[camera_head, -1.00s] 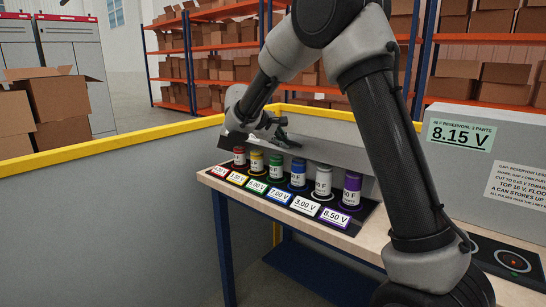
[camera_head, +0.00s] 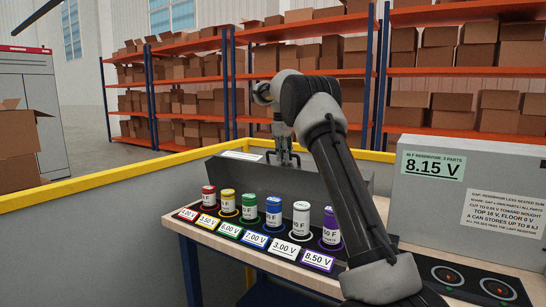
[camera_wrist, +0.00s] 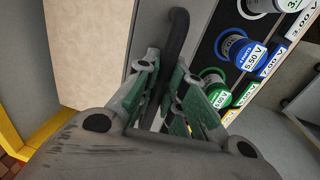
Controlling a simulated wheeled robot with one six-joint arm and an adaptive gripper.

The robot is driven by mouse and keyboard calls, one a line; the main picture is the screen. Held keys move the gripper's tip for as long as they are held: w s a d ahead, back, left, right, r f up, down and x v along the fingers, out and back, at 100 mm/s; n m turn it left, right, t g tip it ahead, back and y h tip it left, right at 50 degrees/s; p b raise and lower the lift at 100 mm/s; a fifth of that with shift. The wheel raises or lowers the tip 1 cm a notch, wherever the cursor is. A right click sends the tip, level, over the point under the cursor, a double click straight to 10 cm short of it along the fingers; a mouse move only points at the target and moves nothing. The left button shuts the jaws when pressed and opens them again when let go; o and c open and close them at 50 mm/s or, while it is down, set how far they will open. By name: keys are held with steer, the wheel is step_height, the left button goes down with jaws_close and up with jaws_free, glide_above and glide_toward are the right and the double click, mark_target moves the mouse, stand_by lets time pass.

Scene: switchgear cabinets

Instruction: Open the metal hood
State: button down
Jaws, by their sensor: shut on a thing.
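The metal hood (camera_head: 245,178) is a long grey panel standing raised behind the row of cans in the head view. The cans in front of it are uncovered. Its dark bar handle (camera_wrist: 176,38) runs between my fingers in the wrist view. My gripper (camera_head: 284,155) is at the hood's top edge, around the middle. In the wrist view, my gripper (camera_wrist: 166,88) is shut on the handle, with green-padded fingers on either side. The handle's far end is partly hidden by the fingers.
Several coloured cans (camera_head: 250,205) stand in a row on the table, with voltage labels (camera_head: 285,248) before them. A grey reservoir box (camera_head: 455,185) reading 8.15 V stands at the right. A yellow-topped barrier (camera_head: 80,185) and shelves of cartons lie behind.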

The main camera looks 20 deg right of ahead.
steer(key=shift+w+d+f, duration=0.3)
steer(key=shift+w+d, duration=0.15)
steer(key=shift+d, duration=0.25)
steer(key=shift+w+d+f, duration=0.3)
steer(key=shift+w+d, duration=0.15)
steer(key=shift+d, duration=0.25)
steer(key=c, duration=1.5)
jaws_free()
steer(key=r, duration=0.6)
steer(key=shift+s+a+r, duration=0.2)
steer(key=shift+a+r, duration=0.15)
steer(key=shift+s+r, duration=0.1)
steer(key=shift+r, duration=0.3)
